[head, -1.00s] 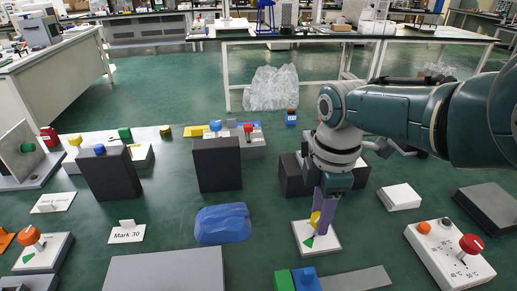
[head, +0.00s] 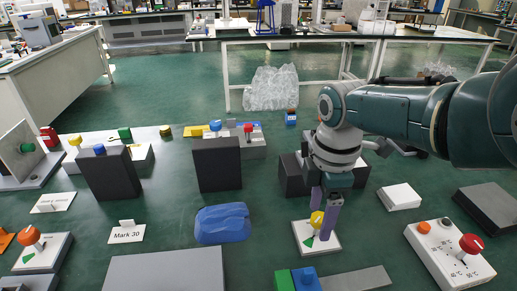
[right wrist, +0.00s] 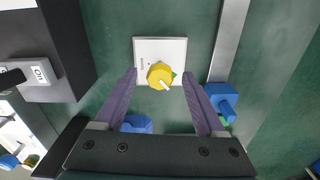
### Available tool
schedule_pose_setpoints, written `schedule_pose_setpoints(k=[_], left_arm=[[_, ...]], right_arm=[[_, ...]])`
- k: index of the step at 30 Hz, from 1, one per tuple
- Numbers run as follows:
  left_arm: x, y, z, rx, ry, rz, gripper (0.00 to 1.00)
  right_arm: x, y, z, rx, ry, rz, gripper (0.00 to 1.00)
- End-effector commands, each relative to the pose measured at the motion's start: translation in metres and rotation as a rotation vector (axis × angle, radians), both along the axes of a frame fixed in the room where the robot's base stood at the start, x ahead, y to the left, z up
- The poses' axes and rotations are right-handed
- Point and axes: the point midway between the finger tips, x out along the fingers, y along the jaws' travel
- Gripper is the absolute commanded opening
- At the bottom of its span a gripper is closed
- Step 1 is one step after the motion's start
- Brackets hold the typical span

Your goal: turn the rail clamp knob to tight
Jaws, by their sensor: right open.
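A yellow knob (head: 316,222) stands on a white plate (head: 331,246) with a green wedge mark. It also shows in the right wrist view (right wrist: 159,74), where its white pointer line points to the lower right, towards the green wedge's side. The small print on the plate is unreadable. My right gripper (head: 323,222) is open, with its purple fingers on either side of the knob. In the right wrist view (right wrist: 159,78) there are gaps between both fingers and the knob. My left gripper is out of view.
A grey bar with blue and green blocks (head: 305,279) lies in front. A red-knob panel (head: 450,262) stands at right, and a dark box (head: 293,176) behind.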

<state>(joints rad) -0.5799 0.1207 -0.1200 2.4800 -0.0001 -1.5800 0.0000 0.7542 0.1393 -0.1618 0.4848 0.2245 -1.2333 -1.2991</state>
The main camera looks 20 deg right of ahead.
Motion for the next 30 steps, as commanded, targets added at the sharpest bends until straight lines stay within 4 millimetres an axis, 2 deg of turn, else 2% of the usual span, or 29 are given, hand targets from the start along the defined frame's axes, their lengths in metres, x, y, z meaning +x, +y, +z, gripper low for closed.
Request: schedule_pose_setpoints(k=[5,12,18,22,30], left_arm=[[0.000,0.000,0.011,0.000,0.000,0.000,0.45],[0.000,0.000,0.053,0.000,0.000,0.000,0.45],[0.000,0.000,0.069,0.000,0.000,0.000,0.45],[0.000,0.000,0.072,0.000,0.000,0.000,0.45],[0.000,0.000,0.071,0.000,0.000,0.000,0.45]], right_arm=[[0.000,0.000,0.013,0.000,-0.001,0.000,0.72],[0.000,0.000,0.063,-0.001,-0.002,0.000,0.72],[0.000,0.000,0.092,-0.001,-0.002,0.001,0.72],[0.000,0.000,0.099,-0.001,-0.001,0.000,0.72],[0.000,0.000,0.099,-0.001,0.000,0.000,0.72]])
